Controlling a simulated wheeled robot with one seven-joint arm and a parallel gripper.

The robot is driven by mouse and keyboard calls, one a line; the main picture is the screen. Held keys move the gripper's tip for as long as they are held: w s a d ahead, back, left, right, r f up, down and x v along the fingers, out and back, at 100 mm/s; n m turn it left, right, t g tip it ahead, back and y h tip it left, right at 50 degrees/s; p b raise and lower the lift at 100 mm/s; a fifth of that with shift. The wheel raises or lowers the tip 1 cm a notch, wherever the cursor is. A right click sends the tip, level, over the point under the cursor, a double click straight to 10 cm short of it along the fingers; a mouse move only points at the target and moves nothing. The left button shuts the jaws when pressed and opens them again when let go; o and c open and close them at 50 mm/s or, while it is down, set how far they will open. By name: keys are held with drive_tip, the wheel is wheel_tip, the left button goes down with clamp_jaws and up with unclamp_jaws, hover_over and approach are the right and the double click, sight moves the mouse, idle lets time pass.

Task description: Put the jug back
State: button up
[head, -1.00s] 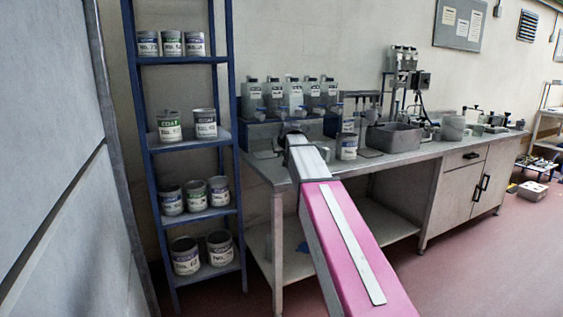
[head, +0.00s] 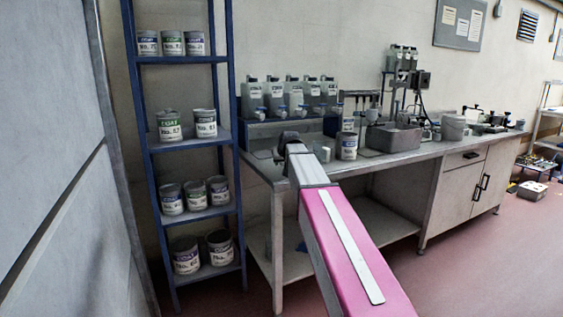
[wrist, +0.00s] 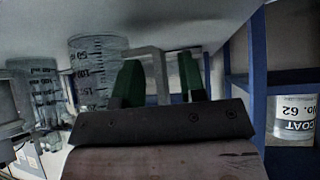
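A clear graduated jug (wrist: 97,70) shows upside down in the inverted wrist view, just left of my gripper (wrist: 158,82). A pale handle (wrist: 157,52) reaches from its side into the space between my green fingers. The fingers stand apart, with gaps visible beside the handle. In the head view a small pale jug (head: 324,153) stands on the bench, right of my gripper (head: 286,140). My forearm hides part of the bench there, and the fingertips are not clear in that view.
A second graduated vessel (wrist: 43,88) is farther left in the wrist view. The bench (head: 400,157) holds a labelled can (head: 347,147), a grey tub (head: 393,138) and a row of tapped containers (head: 296,93). A blue rack (head: 233,120) with paint cans stands close on the left.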

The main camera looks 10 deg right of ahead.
drive_tip(key=shift+r, duration=0.15)
drive_tip(key=v, duration=1.2)
idle(1.1)
